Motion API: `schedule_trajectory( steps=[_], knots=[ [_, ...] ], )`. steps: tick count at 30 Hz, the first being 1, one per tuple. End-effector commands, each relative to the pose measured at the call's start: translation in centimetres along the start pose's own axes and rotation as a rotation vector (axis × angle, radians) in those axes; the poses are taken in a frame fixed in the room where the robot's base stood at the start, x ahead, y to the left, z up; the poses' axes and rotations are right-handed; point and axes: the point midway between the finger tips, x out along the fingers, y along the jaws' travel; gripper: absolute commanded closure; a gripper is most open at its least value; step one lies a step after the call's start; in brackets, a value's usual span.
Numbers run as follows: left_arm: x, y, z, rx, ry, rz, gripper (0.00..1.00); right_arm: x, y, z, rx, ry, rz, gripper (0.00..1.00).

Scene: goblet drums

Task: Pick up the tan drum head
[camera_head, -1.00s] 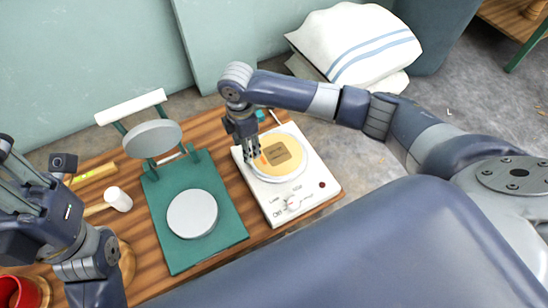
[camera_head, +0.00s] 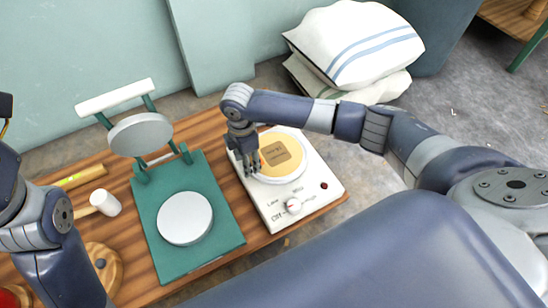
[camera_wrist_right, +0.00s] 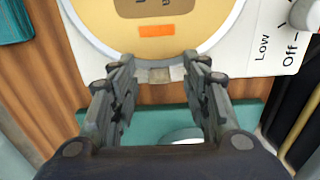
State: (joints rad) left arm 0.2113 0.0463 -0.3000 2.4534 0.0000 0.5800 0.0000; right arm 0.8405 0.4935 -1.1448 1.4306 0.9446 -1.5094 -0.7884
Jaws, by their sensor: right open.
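The tan drum head (camera_head: 270,150) is a round tan disc with a brown square patch. It lies on the round plate of the white hot plate (camera_head: 313,192). In the right wrist view the tan drum head (camera_wrist_right: 108,22) fills the top, with an orange mark near its edge. My right gripper (camera_head: 254,172) is at the disc's left edge. In the wrist view my right gripper (camera_wrist_right: 162,85) is open, its fingers apart on both sides of a small tab at the rim. I cannot tell if they touch it. Only my left arm shows; its gripper is out of frame.
A green press (camera_head: 170,262) with a round grey plate (camera_head: 185,218) and raised lid (camera_head: 140,134) stands left of the hot plate. A white-headed mallet (camera_head: 105,203) lies further left. Folded striped sacks (camera_head: 355,45) lie behind on the floor.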

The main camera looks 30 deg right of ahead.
Motion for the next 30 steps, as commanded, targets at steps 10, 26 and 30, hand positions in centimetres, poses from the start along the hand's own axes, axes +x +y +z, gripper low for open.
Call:
schedule_trajectory(
  steps=[10, 26, 30],
  knots=[
    [0.26, 0.08, -0.15, 0.002, 0.010, 0.005, 0.72, 0.49, 0.01, -0.03, 0.000, 0.001, 0.001, 0.57],
    [0.27, 0.09, -0.13, 0.001, 0.010, 0.005, 0.72, 0.44, 0.01, -0.04, 0.000, 0.001, 0.001, 1.00],
    [0.54, 0.06, -0.18, 0.001, 0.013, 0.004, 0.72, 0.12, 0.02, -0.04, 0.000, 0.001, 0.001, 1.00]
  ],
)
